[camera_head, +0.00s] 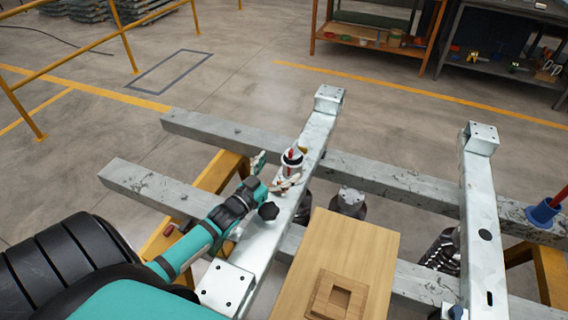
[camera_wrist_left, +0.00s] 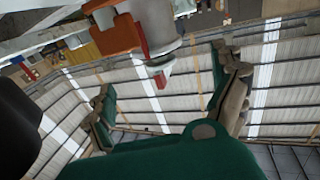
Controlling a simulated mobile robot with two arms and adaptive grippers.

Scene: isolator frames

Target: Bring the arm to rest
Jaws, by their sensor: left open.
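My left arm comes in from the left in the head view. Its gripper (camera_head: 274,173) is open beside a white, dark-ringed fitting with a red part (camera_head: 292,157), which stands on the near metal beam (camera_head: 313,138). In the left wrist view the two green-and-tan fingers of my left gripper (camera_wrist_left: 165,82) are spread wide apart. A pale round piece with orange and red parts (camera_wrist_left: 150,35) shows beyond them, near the top. I cannot tell whether a finger touches the fitting. My right gripper is in neither view.
Grey crossbars (camera_head: 400,183) join the near beam to a second metal beam (camera_head: 481,215). A wooden board (camera_head: 372,247) carries a square wooden block with a recess (camera_head: 323,296). A blue fitting with a red rod (camera_head: 543,212) stands at right. A yellow railing (camera_head: 70,52) stands at left.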

